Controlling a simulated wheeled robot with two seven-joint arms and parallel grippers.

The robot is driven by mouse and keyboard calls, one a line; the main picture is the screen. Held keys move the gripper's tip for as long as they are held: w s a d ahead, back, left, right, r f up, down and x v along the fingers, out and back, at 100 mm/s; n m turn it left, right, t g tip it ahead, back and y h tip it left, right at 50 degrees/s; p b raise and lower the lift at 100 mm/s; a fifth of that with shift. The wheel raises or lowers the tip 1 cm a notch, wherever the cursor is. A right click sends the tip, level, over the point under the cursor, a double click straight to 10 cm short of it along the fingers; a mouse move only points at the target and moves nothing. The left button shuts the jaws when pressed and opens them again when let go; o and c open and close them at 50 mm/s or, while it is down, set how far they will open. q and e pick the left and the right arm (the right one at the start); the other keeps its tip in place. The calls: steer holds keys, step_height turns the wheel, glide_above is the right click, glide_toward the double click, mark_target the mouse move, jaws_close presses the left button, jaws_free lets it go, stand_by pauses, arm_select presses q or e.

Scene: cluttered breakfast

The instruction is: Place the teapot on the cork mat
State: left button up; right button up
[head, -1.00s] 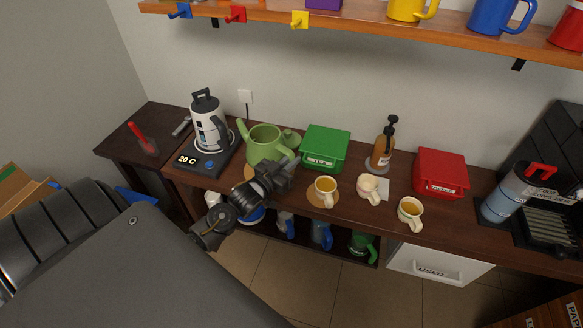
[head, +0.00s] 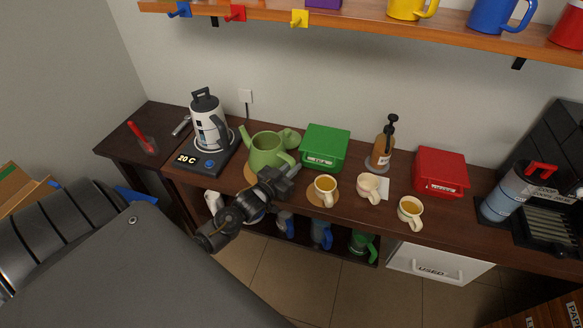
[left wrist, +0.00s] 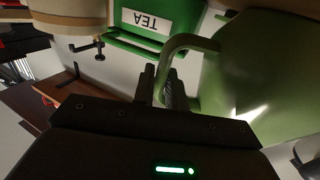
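The green teapot (head: 266,151) stands upright at the counter's middle left, its top open and spout to the left. Tan cork mat (head: 249,174) shows at its lower left edge; the teapot hides the rest and appears to rest on it. My left gripper (head: 293,169) is just in front of the teapot's handle, at its right. In the left wrist view, the curved handle (left wrist: 190,42) reaches toward the fingers (left wrist: 161,88), which look apart with a gap. The teapot's body (left wrist: 265,75) fills the right of that view. My right gripper is not in view.
A green TEA box (head: 324,147) stands right of the teapot, with a green round piece (head: 290,138) between them. A kettle (head: 209,122) on its base is at left. A cup (head: 325,188) on another cork mat (head: 314,199) stands close right of my gripper. A shelf (head: 350,23) hangs above.

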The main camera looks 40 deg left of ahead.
arm_select(q)
steer(key=o, duration=0.3)
steer(key=shift+o, duration=0.2)
steer(key=shift+r, duration=0.1)
steer(key=s+b, duration=0.1)
steer(key=s, duration=1.1)
steer(key=shift+a, duration=0.35)
steer(key=shift+r, duration=0.1)
